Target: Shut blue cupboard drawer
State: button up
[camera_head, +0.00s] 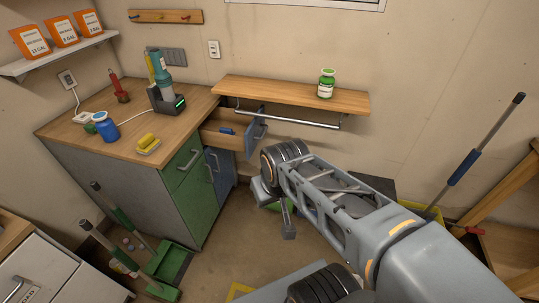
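The blue drawer (257,137) is pulled open at the right end of the wood-topped cupboard (130,118). Its blue front with a metal handle faces right, and a small blue item (228,131) lies inside its wooden box. My gripper (276,207) is below and slightly right of the drawer front in the picture, and appears apart from it. My wrist hides part of the gripper, and its opening is unclear.
Below the drawer is a blue door (220,172), beside a green drawer (184,163) and green door. A wooden shelf (290,95) with a metal rail (287,120) is on the wall right of the cupboard. A green dustpan (168,263) stands on the floor at left.

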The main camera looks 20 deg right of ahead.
aim_at(249, 130)
jog(key=z, duration=0.2)
jog(key=k, duration=0.85)
jog(key=u, duration=0.4)
jog(key=i, duration=1.65)
jog(key=z, duration=0.55)
